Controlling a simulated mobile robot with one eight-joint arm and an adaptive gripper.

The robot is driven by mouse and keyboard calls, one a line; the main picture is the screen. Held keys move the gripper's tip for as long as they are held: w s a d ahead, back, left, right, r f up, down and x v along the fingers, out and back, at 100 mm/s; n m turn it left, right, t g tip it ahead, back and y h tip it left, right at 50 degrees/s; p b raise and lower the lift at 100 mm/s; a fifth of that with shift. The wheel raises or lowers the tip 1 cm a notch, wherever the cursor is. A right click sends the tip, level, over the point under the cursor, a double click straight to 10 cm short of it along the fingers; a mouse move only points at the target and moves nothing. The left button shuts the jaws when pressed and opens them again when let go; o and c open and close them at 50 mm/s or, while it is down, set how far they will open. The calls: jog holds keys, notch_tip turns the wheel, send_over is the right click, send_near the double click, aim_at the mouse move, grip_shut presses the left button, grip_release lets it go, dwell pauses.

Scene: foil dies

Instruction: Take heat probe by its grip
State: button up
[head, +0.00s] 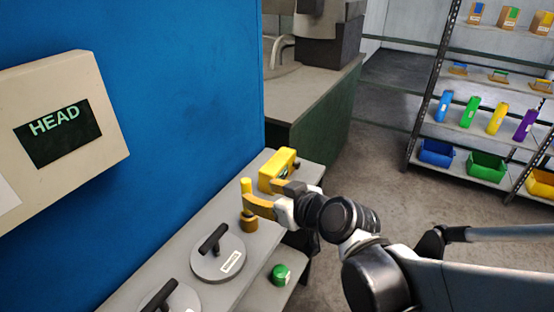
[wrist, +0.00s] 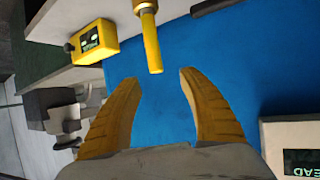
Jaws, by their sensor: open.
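The heat probe's yellow, rod-like grip (head: 247,186) stands upright in a brown-gold holder (head: 249,225) on the grey bench. My gripper (head: 262,193) is at the probe, and its near finger hides part of the probe in the head view. In the wrist view the grip (wrist: 152,45) comes down from the top, its free end close to the gap between the fingertips. My gripper (wrist: 158,78) is open there, with nothing between its yellow fingers. I cannot tell whether a finger touches the grip.
A yellow box (head: 278,169) with a small display (wrist: 89,38) stands beside the probe. Round plates with black handles, one a grey disc (head: 205,264), lie nearer on the bench. A blue wall (head: 190,90) rises behind. A green-topped object (head: 281,274) sits lower.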

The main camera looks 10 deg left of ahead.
aim_at(249, 187)
jog(key=b+x, duration=0.2)
jog(key=x, duration=0.3)
jog(key=shift+w+d+f, duration=0.15)
jog(key=shift+d, duration=0.05)
jog(key=b+x, duration=0.2)
jog(key=x, duration=0.3)
jog(key=shift+w+f+b, duration=0.25)
jog(key=shift+w+b, duration=0.05)
jog(key=shift+w, duration=0.1)
jog(key=shift+r, duration=0.1)
jog(key=shift+c, duration=0.4)
grip_shut()
